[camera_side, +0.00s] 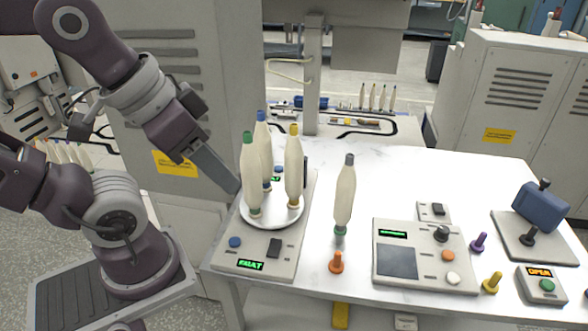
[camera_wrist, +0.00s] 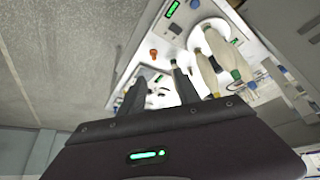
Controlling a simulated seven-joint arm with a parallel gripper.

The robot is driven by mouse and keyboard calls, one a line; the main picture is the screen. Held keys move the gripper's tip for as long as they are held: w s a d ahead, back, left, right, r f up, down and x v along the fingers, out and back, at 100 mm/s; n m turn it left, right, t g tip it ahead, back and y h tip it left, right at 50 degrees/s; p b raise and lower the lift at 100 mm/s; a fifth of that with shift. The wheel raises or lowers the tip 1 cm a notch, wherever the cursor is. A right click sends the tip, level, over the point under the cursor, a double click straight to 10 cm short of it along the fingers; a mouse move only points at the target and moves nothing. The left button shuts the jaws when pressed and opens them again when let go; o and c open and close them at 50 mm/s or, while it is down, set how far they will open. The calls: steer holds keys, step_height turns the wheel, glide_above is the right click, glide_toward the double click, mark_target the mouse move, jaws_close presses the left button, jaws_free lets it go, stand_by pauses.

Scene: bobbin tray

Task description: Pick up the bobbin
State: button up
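Three cream bobbins stand upright on a round white plate (camera_side: 275,218) on a grey device in the side view: one green-topped (camera_side: 250,178), one blue-topped (camera_side: 265,145), one yellow-topped (camera_side: 294,172). A fourth bobbin (camera_side: 344,195), dark-topped with a green foot, stands on the table to their right. My gripper (camera_side: 236,188) is just left of the plate, tilted down toward it, apart from the bobbins as far as I can tell. In the wrist view my gripper (camera_wrist: 157,80) has its two fingers spread, with no bobbin between them. Bobbins (camera_wrist: 218,45) show right of the fingers there.
The grey device (camera_side: 228,262) has buttons and a green display. A control panel (camera_side: 425,255), orange (camera_side: 336,263), purple (camera_side: 478,242) and yellow (camera_side: 492,283) pegs, and a blue clamp-like item (camera_side: 540,208) stand to the right.

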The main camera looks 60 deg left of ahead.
steer(key=o, duration=0.5)
steer(key=m+g+y, duration=0.4)
steer(key=m, duration=1.9)
glide_above(294, 163)
steer(key=d, duration=0.2)
steer(key=f, duration=0.9)
steer(key=shift+s+a+f, duration=0.25)
steer(key=shift+s+f, duration=0.15)
steer(key=x, duration=0.7)
steer(key=shift+w+a+f, duration=0.2)
steer(key=shift+w+a, duration=0.1)
steer(key=shift+w, duration=0.1)
